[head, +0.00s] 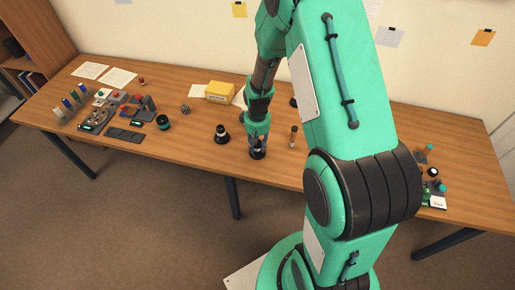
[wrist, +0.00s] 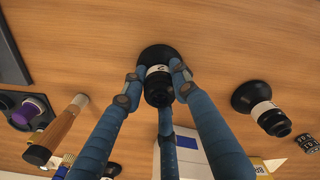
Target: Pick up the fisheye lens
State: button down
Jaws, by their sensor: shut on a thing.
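A black lens (wrist: 158,92) with a wide dark flared end and a white band marked with what looks like a 2 stands in the middle of the wrist view. I take it as the fisheye lens, though the label does not confirm this. My gripper (wrist: 153,78) has its blue fingers closed around the lens at the white band. In the head view my gripper (head: 258,139) points down at the table, and the dark flared end of the lens (head: 257,154) shows below it. I cannot tell whether the lens touches the table.
A similar black lens (head: 221,134) with a white band stands just left; it also shows in the wrist view (wrist: 252,97). A yellow box (head: 219,91) lies behind. The wooden table's (head: 190,155) front strip is clear.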

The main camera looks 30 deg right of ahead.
jog(key=shift+r, duration=0.1)
jog(key=shift+r, duration=0.6)
notch_tip(320, 180, up, 2)
jog(key=shift+r+p, duration=0.25)
jog(key=shift+p, duration=0.3)
jog(key=s+a, duration=0.2)
jog(key=s, duration=0.5)
jog(key=s+a+r+p, duration=0.1)
jog(key=s+a, duration=0.1)
jog(key=s, duration=0.6)
jog(key=shift+s+p, duration=0.3)
jog(key=shift+w, duration=0.1)
jog(key=w+d+r+p, duration=0.1)
jog(key=w+r+p, duration=0.1)
jog(key=w, duration=1)
jog(key=w+r+p, duration=0.3)
jog(key=w, duration=0.9)
jog(key=w+d+r+p, duration=0.1)
jog(key=w+r+p, duration=0.2)
jog(key=w, duration=0.9)
jog(key=shift+w+d+m+p, duration=0.15)
jog(key=shift+d+m+p, duration=0.15)
jog(key=shift+d+m, duration=0.1)
jog(key=shift+f, duration=0.1)
